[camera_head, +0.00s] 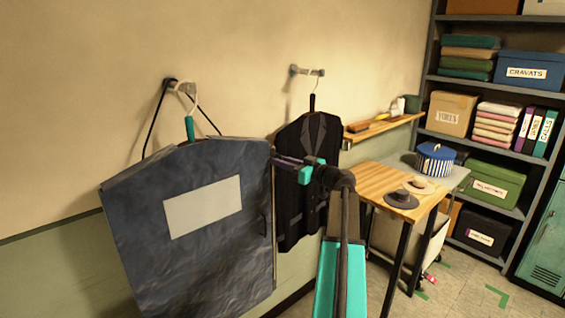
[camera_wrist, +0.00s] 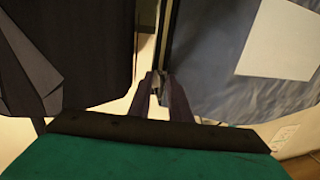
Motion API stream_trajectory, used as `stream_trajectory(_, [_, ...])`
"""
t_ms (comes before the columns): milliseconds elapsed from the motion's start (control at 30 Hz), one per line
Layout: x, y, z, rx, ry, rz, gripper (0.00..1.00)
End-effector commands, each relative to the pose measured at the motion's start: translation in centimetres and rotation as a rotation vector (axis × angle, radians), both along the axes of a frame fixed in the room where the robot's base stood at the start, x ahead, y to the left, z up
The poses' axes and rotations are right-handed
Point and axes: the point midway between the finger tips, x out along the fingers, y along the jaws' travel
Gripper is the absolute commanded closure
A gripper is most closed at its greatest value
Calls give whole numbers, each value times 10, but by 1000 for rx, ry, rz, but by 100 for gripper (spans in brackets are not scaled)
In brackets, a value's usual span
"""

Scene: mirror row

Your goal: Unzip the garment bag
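The dark blue garment bag (camera_head: 150,235) hangs by a hanger from a wall hook at the left in the head view. It has a blank pale panel on its front. Its right edge, with a narrow strip along it, also shows at the right of the wrist view (camera_wrist: 225,88). My gripper (camera_head: 277,157) is at this edge, near the bag's top. In the wrist view my two dark fingers (camera_wrist: 159,80) point at the strip's lower end. A small grey piece, perhaps the zip pull, shows between the tips. Whether they grip it is unclear.
A dark jacket (camera_head: 291,195) hangs just right of the bag, close to my gripper. A wooden table (camera_head: 373,179) with hats stands further right, below a wall ledge (camera_head: 390,124). Shelves of boxes (camera_head: 428,80) fill the far right.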

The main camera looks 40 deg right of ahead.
Motion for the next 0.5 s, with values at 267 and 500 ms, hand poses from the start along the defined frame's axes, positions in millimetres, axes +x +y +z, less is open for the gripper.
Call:
stream_trajectory(267, [2, 3, -2, 4, 0, 7, 100])
stream_trajectory(500, [2, 5, -13, 4, 0, 9, 100])
